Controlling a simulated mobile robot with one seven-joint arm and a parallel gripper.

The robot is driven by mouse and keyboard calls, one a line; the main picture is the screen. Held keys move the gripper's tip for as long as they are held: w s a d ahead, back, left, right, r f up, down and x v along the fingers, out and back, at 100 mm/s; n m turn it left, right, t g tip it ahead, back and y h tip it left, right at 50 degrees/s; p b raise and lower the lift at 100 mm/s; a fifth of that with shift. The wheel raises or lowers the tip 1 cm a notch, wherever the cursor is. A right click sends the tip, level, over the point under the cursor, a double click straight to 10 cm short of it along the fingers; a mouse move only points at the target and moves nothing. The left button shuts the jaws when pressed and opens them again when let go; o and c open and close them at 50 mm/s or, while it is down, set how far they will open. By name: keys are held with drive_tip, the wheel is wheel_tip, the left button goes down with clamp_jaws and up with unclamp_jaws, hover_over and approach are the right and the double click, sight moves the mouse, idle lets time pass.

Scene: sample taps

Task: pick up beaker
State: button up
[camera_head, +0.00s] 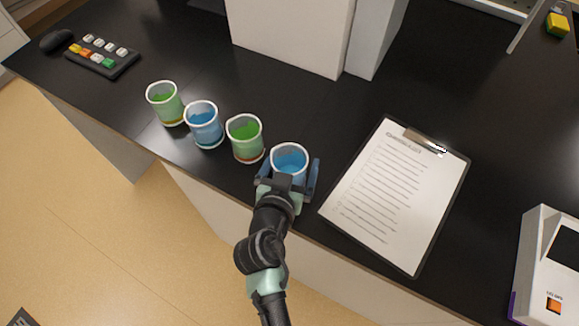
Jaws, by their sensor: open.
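Several beakers stand in a slanting row near the front edge of the black counter (190,55). From left to right they are a green beaker (166,104), a blue beaker (205,125), another green beaker (245,138) and another blue beaker (290,158). All look upright and part filled. My gripper (289,172) is open at the rightmost blue beaker, with one finger on each side of it. The lower part of that beaker is hidden behind my gripper. I cannot tell whether the fingers touch it.
A clipboard with a printed sheet (395,195) lies close to the right of my gripper. A white box-like device (300,30) stands behind the beakers. A keypad (102,55) and a mouse (57,39) are at far left. Another white device (548,265) stands at right.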

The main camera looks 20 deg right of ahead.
drive_tip(key=c, duration=1.2)
drive_tip(key=shift+o, duration=0.2)
drive_tip(key=shift+r, duration=0.1)
